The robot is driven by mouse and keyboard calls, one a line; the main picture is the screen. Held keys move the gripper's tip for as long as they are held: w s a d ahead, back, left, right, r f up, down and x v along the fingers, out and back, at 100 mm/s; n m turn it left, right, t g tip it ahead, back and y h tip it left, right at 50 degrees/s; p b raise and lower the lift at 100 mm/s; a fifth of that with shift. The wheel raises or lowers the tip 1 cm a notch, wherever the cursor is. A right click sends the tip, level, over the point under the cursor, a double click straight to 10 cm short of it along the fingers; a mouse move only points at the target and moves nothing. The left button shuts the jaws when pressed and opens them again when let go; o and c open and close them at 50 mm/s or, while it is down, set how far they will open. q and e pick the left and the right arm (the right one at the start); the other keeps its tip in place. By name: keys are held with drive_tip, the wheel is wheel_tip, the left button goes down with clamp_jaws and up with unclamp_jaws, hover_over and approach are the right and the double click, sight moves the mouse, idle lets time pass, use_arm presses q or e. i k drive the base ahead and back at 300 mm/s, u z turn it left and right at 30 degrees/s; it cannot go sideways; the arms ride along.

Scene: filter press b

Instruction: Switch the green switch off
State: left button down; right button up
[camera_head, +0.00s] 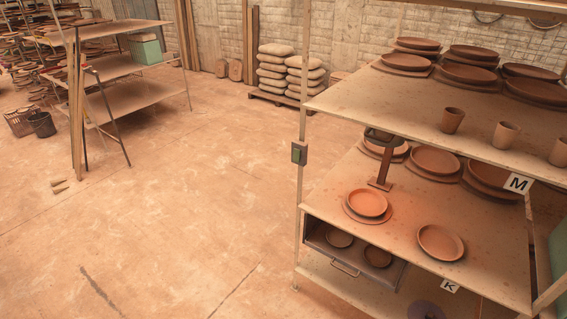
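A small dark box with a green face (299,153), which looks like the green switch, is fixed to the left front post of the shelf rack on the right. It is small in the view, and I cannot tell its on or off position. Neither of my grippers shows in the head view.
The rack's upper shelf (375,98) and middle shelf (330,190) hold clay plates and cups. A brown stand (381,170) with a dark top is on the middle shelf. A drawer (346,268) hangs below. Stacked sacks (272,67) are behind. Floor (190,190) left of the rack is clear.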

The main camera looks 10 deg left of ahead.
sight(296, 151)
drive_tip(key=u, duration=0.2)
drive_tip(key=i, duration=1.35)
drive_tip(key=z, duration=0.3)
